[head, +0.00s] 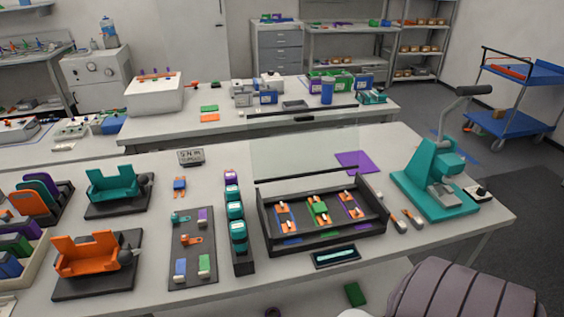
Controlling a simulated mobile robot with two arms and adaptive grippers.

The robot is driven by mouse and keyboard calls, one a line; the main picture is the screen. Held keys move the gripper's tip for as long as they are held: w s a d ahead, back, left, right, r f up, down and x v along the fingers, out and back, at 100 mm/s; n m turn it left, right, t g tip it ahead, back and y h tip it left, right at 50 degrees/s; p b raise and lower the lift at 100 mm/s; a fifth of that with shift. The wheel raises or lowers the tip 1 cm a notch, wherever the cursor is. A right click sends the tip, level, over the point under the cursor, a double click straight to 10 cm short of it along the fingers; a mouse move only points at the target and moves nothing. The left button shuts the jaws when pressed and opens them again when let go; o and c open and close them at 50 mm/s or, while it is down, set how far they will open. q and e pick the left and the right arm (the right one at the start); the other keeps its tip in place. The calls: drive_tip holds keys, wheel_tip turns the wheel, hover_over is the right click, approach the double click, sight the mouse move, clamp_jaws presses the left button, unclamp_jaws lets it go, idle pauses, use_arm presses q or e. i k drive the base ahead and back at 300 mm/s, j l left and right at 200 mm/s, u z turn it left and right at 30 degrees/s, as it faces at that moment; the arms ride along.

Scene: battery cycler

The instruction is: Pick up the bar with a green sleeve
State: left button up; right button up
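A black tray (263,221) with raised walls stands at the front middle of the table in the head view. In it lie several small pieces in a row. Neither of my grippers shows in this view, and nothing is touching the green-sleeved piece.
A clear panel (300,155) stands behind the tray. A teal press (432,185) stands right, with small tools (403,220) between. A row of teal parts (236,210) and a dark board (193,248) lie left. A ribbed grey thing (460,290) fills the bottom right.

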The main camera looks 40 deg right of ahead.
sight(319, 208)
drive_tip(key=z, duration=1.7)
